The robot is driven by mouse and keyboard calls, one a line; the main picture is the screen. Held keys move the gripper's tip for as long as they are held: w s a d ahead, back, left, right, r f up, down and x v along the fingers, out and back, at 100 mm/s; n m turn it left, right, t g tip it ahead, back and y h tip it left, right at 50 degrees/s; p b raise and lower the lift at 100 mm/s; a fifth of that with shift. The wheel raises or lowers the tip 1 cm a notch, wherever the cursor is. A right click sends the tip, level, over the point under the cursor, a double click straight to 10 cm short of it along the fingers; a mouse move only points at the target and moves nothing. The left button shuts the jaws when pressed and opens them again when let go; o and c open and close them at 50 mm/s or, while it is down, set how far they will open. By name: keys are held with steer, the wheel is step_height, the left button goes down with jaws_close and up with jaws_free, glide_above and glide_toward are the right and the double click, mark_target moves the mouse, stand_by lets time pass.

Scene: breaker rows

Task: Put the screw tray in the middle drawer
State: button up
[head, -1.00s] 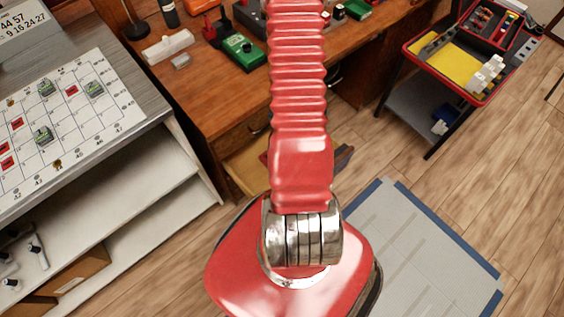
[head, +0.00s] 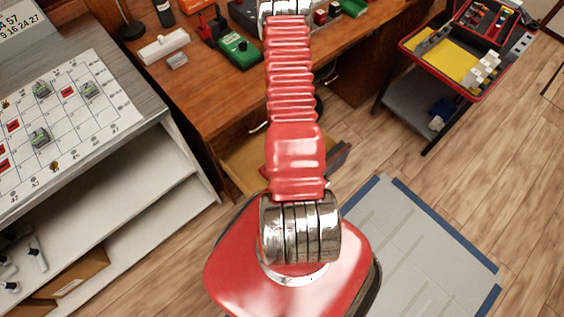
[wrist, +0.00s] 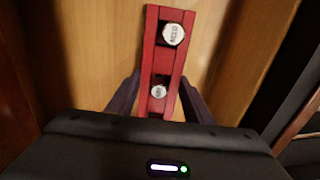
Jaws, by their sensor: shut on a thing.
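In the wrist view, my gripper (wrist: 160,98) is shut on the screw tray (wrist: 163,60), its fingers on either side of the tray's near part. The tray is a narrow red holder with two round, pale-topped pieces in its openings. Behind it is the pale wooden inside of a drawer (wrist: 225,60); I cannot tell whether the tray touches it. In the head view, an open drawer (head: 245,165) with a pale wooden inside sticks out of the desk, below a shut drawer (head: 228,134). My arm hides part of it, and the tray is not clearly visible there.
The brown desk (head: 205,95) has a green box (head: 238,50) and a white strip (head: 163,46) on top. A white shelf unit (head: 150,190) stands at the left. A red-rimmed cart (head: 440,60) stands at the right, and a grey mat (head: 420,240) lies on the floor.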

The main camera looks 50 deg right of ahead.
stand_by(0.3)
steer(key=shift+f, duration=2)
steer(key=shift+f, duration=0.1)
steer(key=o, duration=1.2)
steer(key=shift+r, duration=6.1)
